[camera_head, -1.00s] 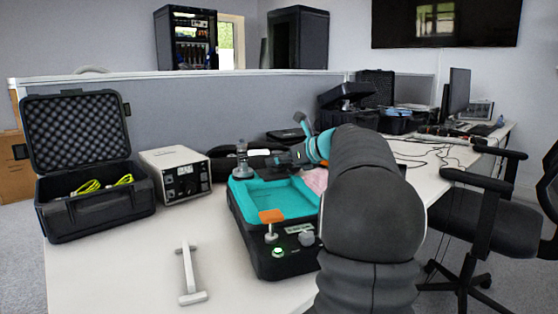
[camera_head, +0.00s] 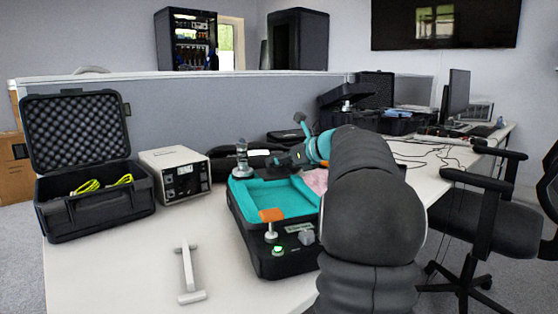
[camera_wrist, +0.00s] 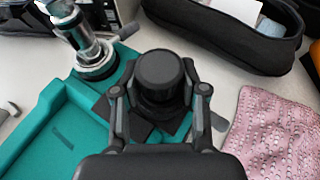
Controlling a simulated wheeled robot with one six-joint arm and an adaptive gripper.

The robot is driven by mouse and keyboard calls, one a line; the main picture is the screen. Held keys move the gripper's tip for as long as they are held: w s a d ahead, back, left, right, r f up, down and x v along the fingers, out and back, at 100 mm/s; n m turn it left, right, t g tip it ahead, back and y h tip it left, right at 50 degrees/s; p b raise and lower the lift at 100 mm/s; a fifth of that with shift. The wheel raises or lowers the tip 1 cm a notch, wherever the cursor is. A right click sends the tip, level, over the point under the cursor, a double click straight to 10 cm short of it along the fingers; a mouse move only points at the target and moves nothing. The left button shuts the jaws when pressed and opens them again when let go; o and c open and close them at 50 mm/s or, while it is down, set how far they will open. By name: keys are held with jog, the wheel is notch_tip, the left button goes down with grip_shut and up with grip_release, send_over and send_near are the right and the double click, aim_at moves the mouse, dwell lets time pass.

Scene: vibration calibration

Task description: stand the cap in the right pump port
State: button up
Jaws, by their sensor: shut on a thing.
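The cap (camera_wrist: 160,72) is round, black and ribbed. In the wrist view my gripper (camera_wrist: 160,97) is shut on it, one finger on each side, and the cap looks upright. It is over the back right corner of the teal-topped pump unit (camera_wrist: 52,125). The right pump port is hidden under the cap and fingers, so I cannot tell whether the cap touches it. In the head view my gripper (camera_head: 290,158) is at the unit's far edge, and the cap is not clear there.
A black pouch (camera_wrist: 225,35) lies behind, and a pink cloth (camera_wrist: 275,130) lies to the right. In the head view an orange-topped knob (camera_head: 271,216) stands at the unit's front. A grey-white T-shaped tool (camera_head: 188,275), a meter box (camera_head: 176,172) and an open black case (camera_head: 95,206) are on the left.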

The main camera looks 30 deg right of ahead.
jog(key=shift+f, duration=0.9)
jog(key=o, duration=1.3)
jog(key=shift+a, duration=0.15)
jog(key=shift+c, duration=0.2)
jog(key=shift+d, duration=0.3)
jog(key=shift+s+d+r, duration=0.15)
jog(key=shift+s+r, duration=0.05)
jog(key=shift+s, duration=0.25)
jog(key=r+v, duration=0.1)
jog(key=v, duration=1)
